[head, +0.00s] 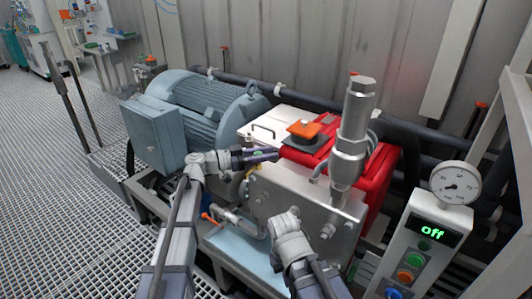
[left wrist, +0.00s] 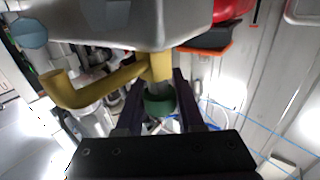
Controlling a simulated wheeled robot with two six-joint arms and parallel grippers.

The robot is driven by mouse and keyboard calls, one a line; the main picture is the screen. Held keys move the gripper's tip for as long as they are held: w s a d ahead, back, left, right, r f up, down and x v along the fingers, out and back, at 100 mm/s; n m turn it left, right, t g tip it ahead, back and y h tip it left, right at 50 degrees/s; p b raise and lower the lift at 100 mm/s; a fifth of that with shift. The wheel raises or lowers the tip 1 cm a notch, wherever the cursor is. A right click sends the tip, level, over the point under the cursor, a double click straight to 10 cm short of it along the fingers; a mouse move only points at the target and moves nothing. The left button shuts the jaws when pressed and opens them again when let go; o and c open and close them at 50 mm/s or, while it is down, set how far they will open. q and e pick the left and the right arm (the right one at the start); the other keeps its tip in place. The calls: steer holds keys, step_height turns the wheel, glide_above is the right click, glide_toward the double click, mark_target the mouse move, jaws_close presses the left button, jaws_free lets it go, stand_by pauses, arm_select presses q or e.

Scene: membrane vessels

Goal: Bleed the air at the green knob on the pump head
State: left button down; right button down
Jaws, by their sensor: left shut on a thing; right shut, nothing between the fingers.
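The green knob (left wrist: 159,101) sits on the end of a short yellow pipe (left wrist: 160,66) under the steel pump head (head: 296,204). In the left wrist view, the two dark fingers of my left gripper (left wrist: 160,103) are on either side of the knob, shut on it. In the head view my left gripper (head: 274,155) reaches in from the left at the pump head's upper edge and hides the knob. My right arm's wrist (head: 290,238) is in front of the pump head, low in the picture. Its fingers cannot be made out; the right gripper is shut and empty.
A grey-blue motor (head: 205,110) stands behind left, with a red housing (head: 375,175) at right. A steel cylinder (head: 353,130) rises from the pump head. An orange-handled valve (head: 210,219) is at lower left. The control box (head: 412,250) reads "off", with a gauge (head: 455,183) above it.

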arm_select(q)
steer(key=shift+s+m+g+h, duration=0.15)
steer(key=shift+s+m+g, duration=0.1)
steer(key=shift+m+g, duration=1)
steer(key=shift+s+m+g+h, duration=0.2)
steer(key=shift+m+g, duration=0.45)
steer(key=shift+g, duration=1.1)
steer(key=shift+s, duration=0.1)
steer(key=c, duration=0.5)
jaws_free()
steer(key=shift+w+a, duration=0.15)
steer(key=shift+a, duration=1.8)
steer(key=shift+w+a, duration=0.1)
steer(key=shift+a, duration=1.8)
